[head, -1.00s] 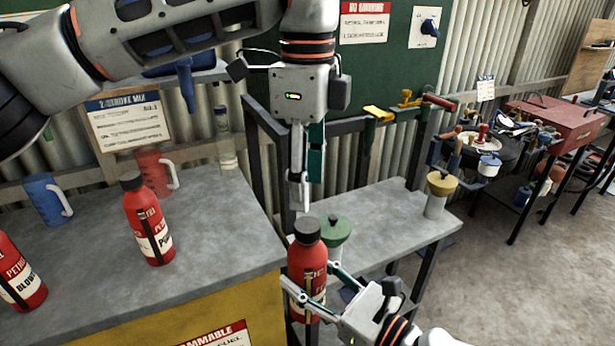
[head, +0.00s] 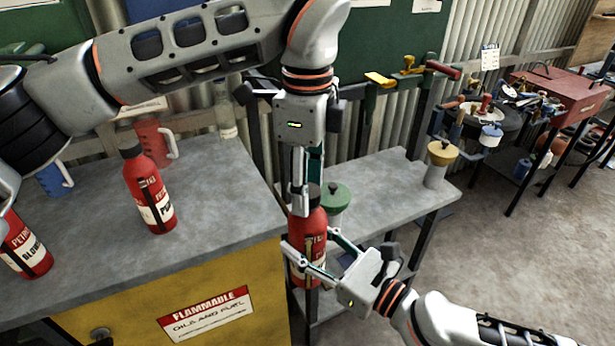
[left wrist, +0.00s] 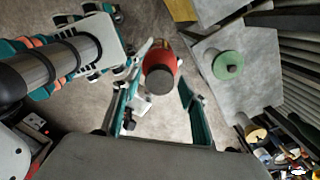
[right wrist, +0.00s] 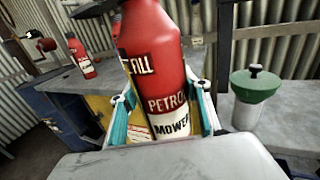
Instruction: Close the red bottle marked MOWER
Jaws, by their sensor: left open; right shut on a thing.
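The red bottle marked MOWER (right wrist: 158,75) stands upright between the fingers of my right gripper, which is shut on its lower body. In the head view the bottle (head: 309,236) is held just off the bench's right edge. Its dark cap (left wrist: 160,81) shows from above in the left wrist view, on the bottle's top. My left gripper (head: 304,200) points straight down over the bottle top, its fingers open. In the left wrist view its fingers (left wrist: 158,112) are spread on either side of the cap. In the head view the fingers mostly hide the cap.
Other red bottles (head: 150,190) stand on the grey bench (head: 215,215) at left, with a red jug (head: 152,143) behind. A lower grey table (head: 395,195) at right bears a green-topped container (head: 334,198) close beside the bottle and a yellow-topped one (head: 438,165).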

